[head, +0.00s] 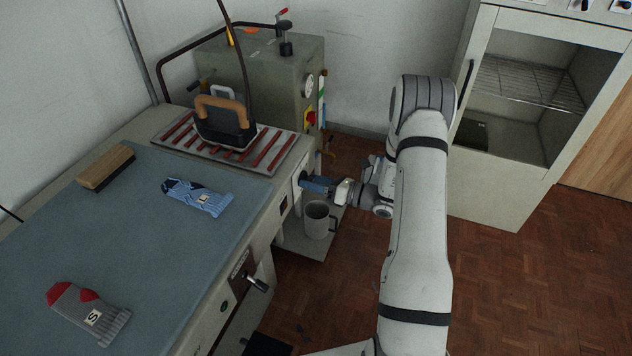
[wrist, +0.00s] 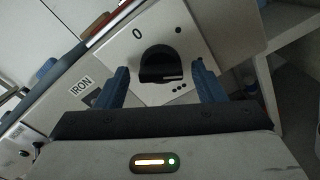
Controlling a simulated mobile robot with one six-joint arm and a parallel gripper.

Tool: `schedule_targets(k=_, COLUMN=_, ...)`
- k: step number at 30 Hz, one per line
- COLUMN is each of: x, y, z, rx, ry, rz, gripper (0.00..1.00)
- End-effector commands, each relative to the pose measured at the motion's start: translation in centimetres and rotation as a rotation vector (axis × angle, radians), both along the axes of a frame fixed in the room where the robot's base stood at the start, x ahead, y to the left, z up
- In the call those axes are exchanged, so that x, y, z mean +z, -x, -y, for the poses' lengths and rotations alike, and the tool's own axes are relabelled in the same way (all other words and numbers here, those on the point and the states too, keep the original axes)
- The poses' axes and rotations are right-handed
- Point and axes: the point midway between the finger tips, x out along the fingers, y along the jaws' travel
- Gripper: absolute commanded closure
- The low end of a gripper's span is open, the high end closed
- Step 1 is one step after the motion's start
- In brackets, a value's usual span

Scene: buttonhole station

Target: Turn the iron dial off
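The iron dial (wrist: 160,66) is a round black knob on a white plate (wrist: 142,95), beside an "IRON" label (wrist: 80,87). The plate has a "0" at upper left, a single dot at upper right and groups of dots at lower right. The knob's white mark sits at its lower right, toward the dots and away from the "0". My gripper (wrist: 160,72) is open, with one blue finger on each side of the knob and visible gaps between. In the head view my gripper (head: 318,185) is at the table's end panel, and the dial there is mostly hidden.
An iron (head: 224,127) with a tan handle stands on a red-striped rest (head: 178,137). A grey mug (head: 317,221) sits on a low shelf below my gripper. A black-handled lever (head: 257,284) sticks out from the table front. A white cabinet (head: 497,195) stands at right.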

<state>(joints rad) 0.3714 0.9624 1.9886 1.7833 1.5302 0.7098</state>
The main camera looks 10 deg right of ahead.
Motion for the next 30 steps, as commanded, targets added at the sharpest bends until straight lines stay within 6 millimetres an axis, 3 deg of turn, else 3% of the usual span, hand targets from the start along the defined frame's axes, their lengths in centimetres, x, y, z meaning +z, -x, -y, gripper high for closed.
schedule_targets(k=15, x=0.02, y=0.04, z=0.06, rx=0.0, ry=0.0, rz=0.0, gripper=0.8)
schedule_targets(k=16, x=0.02, y=0.02, z=0.73, rx=-0.004, ry=0.0, rz=0.001, gripper=0.81)
schedule_targets(k=30, x=-0.3, y=0.04, z=0.08, rx=-0.001, ry=0.072, rz=0.112, gripper=0.81)
